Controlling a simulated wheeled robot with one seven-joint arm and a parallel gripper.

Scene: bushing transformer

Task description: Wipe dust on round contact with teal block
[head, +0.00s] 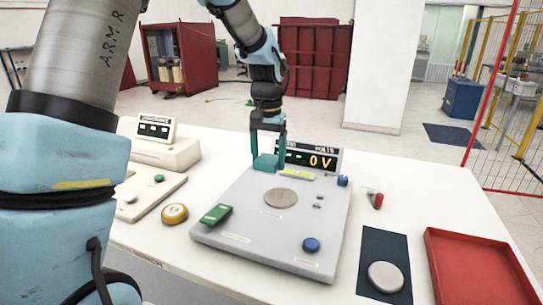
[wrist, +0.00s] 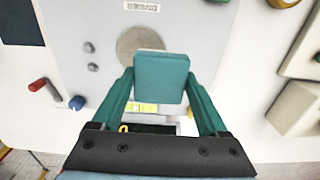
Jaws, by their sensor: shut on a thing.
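My gripper (head: 267,156) has teal fingers and is shut on the teal block (head: 264,163), held near the back left of the grey panel, in front of the voltage display. In the wrist view the teal block (wrist: 161,77) sits between both fingers of my gripper (wrist: 160,88). The round contact (head: 281,198) is a flat, brownish-grey disc on the grey panel, in front of and a little right of the block in the head view. In the wrist view the block partly covers the contact (wrist: 140,38). I cannot tell whether the block touches the panel.
The grey panel (head: 240,230) carries a green block (head: 216,214), a blue knob (head: 311,244) and a display (head: 308,157) reading 0 V. A red-handled switch (head: 376,200), dark mat (head: 370,255) with grey disc (head: 385,277), and red tray (head: 470,270) lie right.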

